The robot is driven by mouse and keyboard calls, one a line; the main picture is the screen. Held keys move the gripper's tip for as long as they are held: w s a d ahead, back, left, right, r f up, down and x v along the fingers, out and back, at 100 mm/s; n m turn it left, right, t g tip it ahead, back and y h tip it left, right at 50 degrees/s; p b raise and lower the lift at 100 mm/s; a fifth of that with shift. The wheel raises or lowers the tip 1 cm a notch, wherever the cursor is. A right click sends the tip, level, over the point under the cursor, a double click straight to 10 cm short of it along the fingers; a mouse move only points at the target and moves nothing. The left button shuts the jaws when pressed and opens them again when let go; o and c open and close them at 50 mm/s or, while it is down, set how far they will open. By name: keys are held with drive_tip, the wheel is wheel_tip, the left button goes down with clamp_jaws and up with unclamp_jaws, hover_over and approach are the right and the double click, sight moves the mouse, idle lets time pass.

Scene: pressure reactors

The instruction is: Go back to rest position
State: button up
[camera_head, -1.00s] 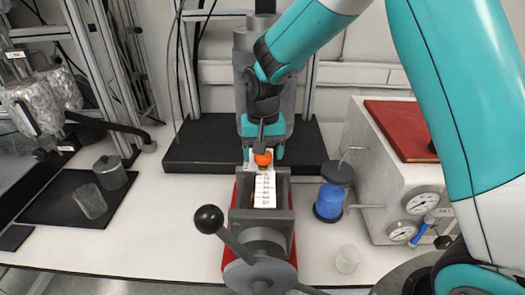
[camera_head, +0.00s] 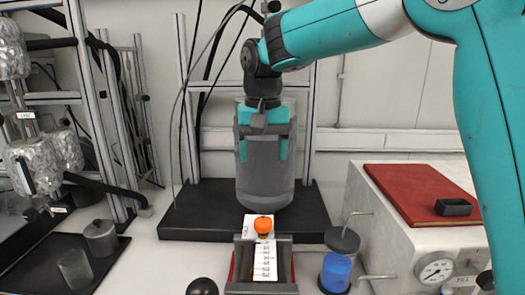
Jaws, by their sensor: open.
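My gripper (camera_head: 264,150) hangs pointing down in front of the grey cylindrical reactor vessel (camera_head: 265,185). Its two teal fingers are apart with nothing between them. It is well above the vise (camera_head: 284,258) on the bench. A white piece with printed marks (camera_head: 265,262) and an orange knob (camera_head: 263,225) sits at the vise, below my gripper and apart from it. My teal arm reaches in from the right side.
A blue container (camera_head: 335,272) and a grey cylinder (camera_head: 342,240) stand right of the vise. A white gauge box (camera_head: 400,230) with a red top (camera_head: 425,195) is at the right. A dark tray (camera_head: 60,262) with two small vessels lies at the left. Metal frames and foil-wrapped vessels (camera_head: 35,165) rise there.

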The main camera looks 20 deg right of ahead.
drive_tip(key=shift+r, duration=0.3)
drive_tip(key=s+a+f+n+y, duration=0.1)
drive_tip(key=s+f+n, duration=0.1)
drive_tip(key=s, duration=0.6)
drive_tip(key=s+a+f+n+y, duration=0.1)
drive_tip(key=s+n, duration=0.3)
drive_tip(key=s, duration=0.5)
drive_tip(key=s+a+f+n+y, duration=0.2)
drive_tip(key=s+a+f+n, duration=0.1)
drive_tip(key=s, duration=0.6)
drive_tip(key=shift+s+f+n, duration=0.25)
drive_tip(key=shift+f+n, duration=0.25)
drive_tip(key=shift+f, duration=0.05)
drive_tip(key=shift+c, duration=0.5)
